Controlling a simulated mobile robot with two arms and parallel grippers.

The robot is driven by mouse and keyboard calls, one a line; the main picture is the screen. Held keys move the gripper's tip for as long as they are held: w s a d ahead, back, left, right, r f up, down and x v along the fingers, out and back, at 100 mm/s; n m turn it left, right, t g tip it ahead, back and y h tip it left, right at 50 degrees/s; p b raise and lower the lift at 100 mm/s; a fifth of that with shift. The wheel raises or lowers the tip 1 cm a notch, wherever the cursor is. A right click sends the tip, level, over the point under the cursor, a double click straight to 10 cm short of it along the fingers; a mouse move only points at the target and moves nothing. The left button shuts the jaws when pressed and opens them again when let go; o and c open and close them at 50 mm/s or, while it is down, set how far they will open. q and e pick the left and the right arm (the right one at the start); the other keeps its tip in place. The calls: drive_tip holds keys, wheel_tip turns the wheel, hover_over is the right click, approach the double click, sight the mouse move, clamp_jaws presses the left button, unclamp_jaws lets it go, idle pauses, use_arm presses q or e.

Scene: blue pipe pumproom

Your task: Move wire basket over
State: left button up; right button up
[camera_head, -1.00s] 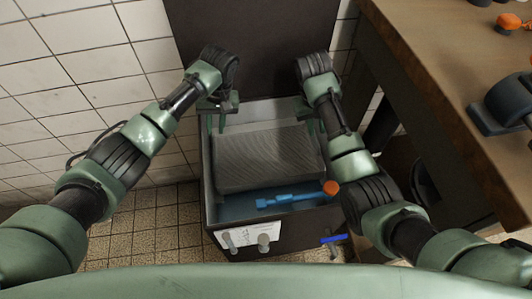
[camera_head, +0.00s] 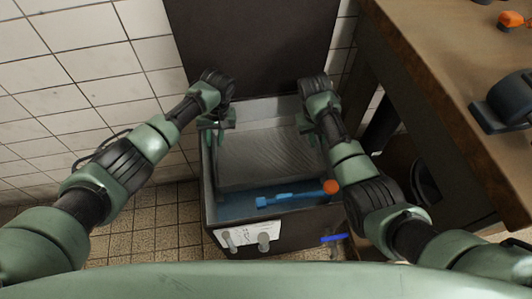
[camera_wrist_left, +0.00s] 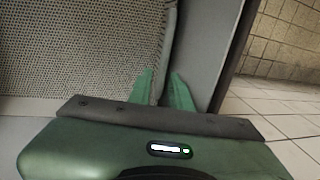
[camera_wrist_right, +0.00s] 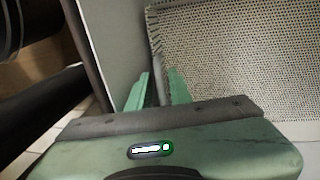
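The wire basket (camera_head: 262,160), a grey mesh box, sits inside the open tank (camera_head: 208,185) in the head view. Its mesh also shows in the left wrist view (camera_wrist_left: 80,50) and the right wrist view (camera_wrist_right: 240,60). My left gripper (camera_head: 217,134) is at the basket's left side; its fingers (camera_wrist_left: 164,88) are apart, on either side of the basket's edge. My right gripper (camera_head: 304,124) is at the right side; its fingers (camera_wrist_right: 160,86) are likewise apart around that edge. Whether either finger touches the mesh cannot be told.
A blue tool (camera_head: 285,200) with an orange end lies across the tank's front part, above blue liquid. The tank's dark lid (camera_head: 250,45) stands open behind. A wooden workbench (camera_head: 450,80) is close on the right. Tiled floor (camera_head: 150,222) is free at left.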

use_arm(q)
drive_tip(key=shift+f, duration=0.3)
use_arm(e)
drive_tip(key=shift+f, duration=0.3)
use_arm(q)
clamp_jaws()
use_arm(e)
clamp_jaws()
drive_tip(key=shift+r, duration=0.1)
idle(0.7)
